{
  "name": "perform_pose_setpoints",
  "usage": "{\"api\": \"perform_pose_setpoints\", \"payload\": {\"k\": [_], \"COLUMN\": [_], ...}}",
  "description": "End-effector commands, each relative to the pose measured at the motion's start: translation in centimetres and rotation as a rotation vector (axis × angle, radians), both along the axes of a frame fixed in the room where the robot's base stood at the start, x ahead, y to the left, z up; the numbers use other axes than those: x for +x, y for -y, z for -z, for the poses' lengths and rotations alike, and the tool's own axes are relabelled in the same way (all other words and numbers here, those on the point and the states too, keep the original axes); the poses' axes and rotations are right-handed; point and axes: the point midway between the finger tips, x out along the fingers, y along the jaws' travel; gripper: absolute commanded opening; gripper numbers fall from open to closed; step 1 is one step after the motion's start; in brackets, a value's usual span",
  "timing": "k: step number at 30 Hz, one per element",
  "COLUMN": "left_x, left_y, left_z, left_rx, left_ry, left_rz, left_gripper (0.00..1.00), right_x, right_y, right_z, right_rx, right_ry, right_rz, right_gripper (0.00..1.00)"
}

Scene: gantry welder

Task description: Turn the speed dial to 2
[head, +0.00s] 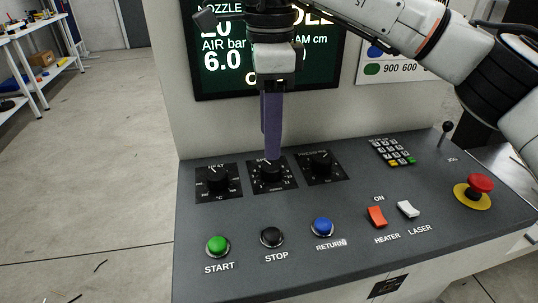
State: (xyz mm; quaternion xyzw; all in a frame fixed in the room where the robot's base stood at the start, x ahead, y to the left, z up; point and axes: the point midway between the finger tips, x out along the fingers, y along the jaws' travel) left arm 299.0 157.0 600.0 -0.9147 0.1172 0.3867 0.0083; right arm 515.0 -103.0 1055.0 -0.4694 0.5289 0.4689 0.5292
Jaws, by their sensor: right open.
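The speed dial (271,172) is the middle of three black knobs on the sloped grey control panel (200,285). Numbers ring its plate, but its pointer setting is too small to read. My right gripper (271,157) comes down from above, with its purple fingers over the speed dial. The fingertips are at the dial's top edge and partly cover it and its label. The fingers overlap in this view, so the gap between them is hardly seen; they are open. Whether they touch the dial I cannot tell. My left gripper is not in view.
The heat dial (217,179) and the pressure dial (321,164) sit close on either side. Green, black and blue buttons (322,227), heater and laser switches, a keypad (393,151) and a red emergency stop (480,184) share the panel. A display (222,75) stands behind.

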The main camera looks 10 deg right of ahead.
Motion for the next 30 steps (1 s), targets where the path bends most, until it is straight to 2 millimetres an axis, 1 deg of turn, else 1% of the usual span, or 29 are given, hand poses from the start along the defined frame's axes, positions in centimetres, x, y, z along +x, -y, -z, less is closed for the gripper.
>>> {"api": "perform_pose_setpoints", "payload": {"k": [1, 3, 6, 9, 14, 22, 26, 27, 29, 30], "left_x": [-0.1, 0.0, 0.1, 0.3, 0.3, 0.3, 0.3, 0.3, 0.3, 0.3], "left_y": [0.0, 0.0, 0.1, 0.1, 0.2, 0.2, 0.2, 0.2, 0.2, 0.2], "left_z": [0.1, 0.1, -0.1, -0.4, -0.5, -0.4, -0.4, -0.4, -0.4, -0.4], "left_rx": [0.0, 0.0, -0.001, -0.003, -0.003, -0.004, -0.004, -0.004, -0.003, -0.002], "left_ry": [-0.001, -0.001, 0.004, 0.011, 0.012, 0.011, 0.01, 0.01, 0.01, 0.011], "left_rz": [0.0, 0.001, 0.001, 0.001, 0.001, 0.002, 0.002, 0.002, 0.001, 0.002], "left_gripper": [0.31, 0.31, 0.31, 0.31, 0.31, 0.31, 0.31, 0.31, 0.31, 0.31], "right_x": [0.0, 0.0, -0.1, 0.0, 0.0, 0.0, 0.0, 0.0, 0.0, 0.0], "right_y": [0.1, 0.1, 0.0, 0.1, 0.0, 0.0, 0.0, 0.0, 0.0, 0.0], "right_z": [1.2, 2.4, 4.0, 5.2, 6.1, 6.2, 6.2, 6.2, 6.2, 6.2], "right_rx": [-0.002, -0.001, 0.0, -0.001, 0.0, 0.0, 0.0, 0.0, 0.0, 0.0], "right_ry": [-0.003, -0.002, -0.002, -0.001, 0.0, 0.001, 0.001, 0.001, 0.001, 0.001], "right_rz": [0.001, 0.0, -0.001, 0.001, 0.001, 0.001, 0.001, 0.001, 0.001, 0.001], "right_gripper": [0.48, 0.48, 0.48, 0.48, 0.48, 0.48, 0.26, 0.19, 0.09, 0.07]}}
